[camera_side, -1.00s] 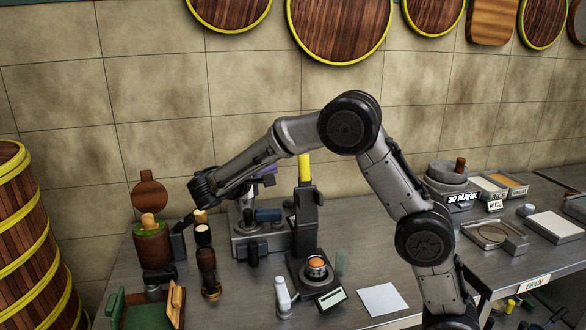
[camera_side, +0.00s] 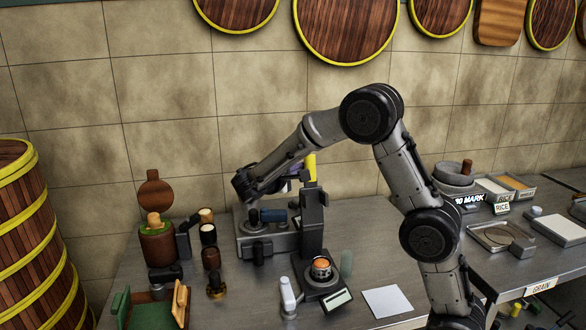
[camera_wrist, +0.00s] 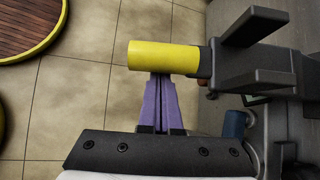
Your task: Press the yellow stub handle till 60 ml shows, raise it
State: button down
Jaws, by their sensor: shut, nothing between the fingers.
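The yellow stub handle (camera_side: 310,166) sticks up from the top of a dark upright machine (camera_side: 311,220) on the metal table. In the wrist view the handle (camera_wrist: 163,56) lies sideways, its right end in a dark socket. A cup with an orange top (camera_side: 321,264) stands at the machine's foot. The small display (camera_side: 335,299) is unreadable.
A grey block with a blue cylinder (camera_side: 272,214) stands left of the machine. Dark and wooden jars (camera_side: 157,240) stand at left. Trays (camera_side: 500,237) fill the right table.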

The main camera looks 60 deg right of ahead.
jog(key=shift+s+a, duration=0.15)
jog(key=shift+s, duration=0.05)
jog(key=shift+s+a+r, duration=0.1)
